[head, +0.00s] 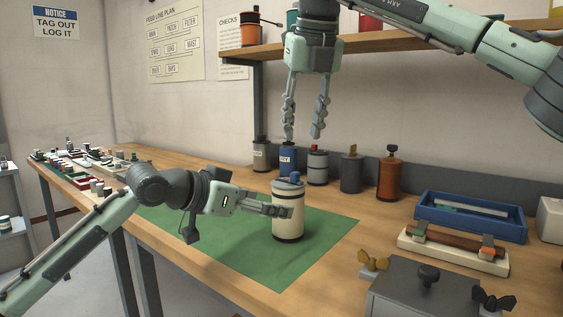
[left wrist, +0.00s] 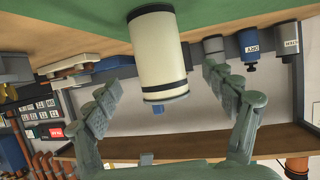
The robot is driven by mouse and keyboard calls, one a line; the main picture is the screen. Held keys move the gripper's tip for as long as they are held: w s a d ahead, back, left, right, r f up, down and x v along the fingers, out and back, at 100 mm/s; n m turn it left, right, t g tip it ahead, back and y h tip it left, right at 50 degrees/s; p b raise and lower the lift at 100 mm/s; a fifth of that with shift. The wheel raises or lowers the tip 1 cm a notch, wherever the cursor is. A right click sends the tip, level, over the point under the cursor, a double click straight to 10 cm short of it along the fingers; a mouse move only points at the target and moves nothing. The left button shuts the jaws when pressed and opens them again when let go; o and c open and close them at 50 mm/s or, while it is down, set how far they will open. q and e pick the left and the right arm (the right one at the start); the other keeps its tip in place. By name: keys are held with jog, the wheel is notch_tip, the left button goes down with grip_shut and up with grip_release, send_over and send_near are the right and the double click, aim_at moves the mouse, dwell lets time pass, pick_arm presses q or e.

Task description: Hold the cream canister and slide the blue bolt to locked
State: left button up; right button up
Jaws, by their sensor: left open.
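The cream canister (head: 289,228), with dark bands, stands upright on the green mat (head: 335,232). The blue bolt (head: 294,177) sits on its top; I cannot tell its setting. My left gripper (head: 283,208) is open and level at the canister, one finger in front of its upper side. In the left wrist view the picture is upside down and the canister (left wrist: 157,50) lies between the spread fingers (left wrist: 163,88), with gaps visible on both sides. A small blue part (left wrist: 158,109) shows at its top end. My right gripper (head: 303,133) is open, empty and pointing down above the canister.
Behind stand a blue canister (head: 288,161), a grey one (head: 318,168) and an orange one (head: 390,179). A blue tray (head: 470,227), a cream tray (head: 413,241) and a grey box (head: 410,290) are at right. A shelf (head: 360,49) is above. The mat is otherwise clear.

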pick_arm(q)
jog(key=x, duration=0.6)
jog(key=shift+w+d+f, duration=0.15)
jog(key=shift+w+d, duration=0.1)
jog(key=shift+c, duration=0.4)
jog(key=c, duration=1.5)
jog(key=shift+o, duration=0.2)
